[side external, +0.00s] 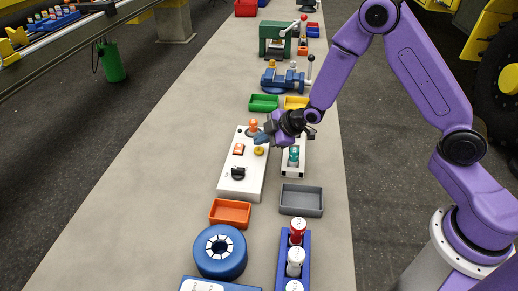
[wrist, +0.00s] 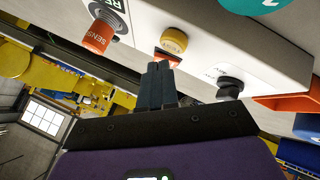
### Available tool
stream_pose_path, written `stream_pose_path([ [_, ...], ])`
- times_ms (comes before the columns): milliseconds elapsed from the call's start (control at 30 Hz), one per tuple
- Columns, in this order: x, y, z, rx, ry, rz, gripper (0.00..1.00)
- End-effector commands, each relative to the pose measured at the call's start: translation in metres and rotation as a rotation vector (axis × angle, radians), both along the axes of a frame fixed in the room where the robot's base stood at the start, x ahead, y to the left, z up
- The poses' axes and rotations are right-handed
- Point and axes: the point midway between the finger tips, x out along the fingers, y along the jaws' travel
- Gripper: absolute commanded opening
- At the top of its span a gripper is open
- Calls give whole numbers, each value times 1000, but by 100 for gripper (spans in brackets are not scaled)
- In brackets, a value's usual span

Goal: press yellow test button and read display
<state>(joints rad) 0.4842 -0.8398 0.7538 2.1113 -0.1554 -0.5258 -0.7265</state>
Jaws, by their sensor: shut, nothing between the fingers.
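The white test panel (side external: 236,182) stands on the bench, and its face fills the top of the wrist view (wrist: 200,18). The yellow button (side external: 259,151) is on it; in the wrist view the button (wrist: 174,40) is just beyond my fingertips. My gripper (side external: 262,138) is shut and empty, close to the button; in the wrist view its fingers (wrist: 159,68) partly cover a red-orange part (wrist: 168,57). I cannot tell whether they touch the button. A readable display is not visible.
The panel also carries an orange sensor (wrist: 98,33) and a black knob (wrist: 230,87). A white holder with a teal cylinder (side external: 294,155) stands close on the right. Orange (side external: 230,213) and grey (side external: 301,200) trays lie in front. The bench's left side is clear.

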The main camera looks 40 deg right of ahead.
Motion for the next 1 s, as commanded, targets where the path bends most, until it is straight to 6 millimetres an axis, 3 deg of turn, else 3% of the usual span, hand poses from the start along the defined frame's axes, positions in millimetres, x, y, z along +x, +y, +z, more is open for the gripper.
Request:
stream_pose_path([
  [1000, 0, 0, -9, 0, 0, 0, 0],
])
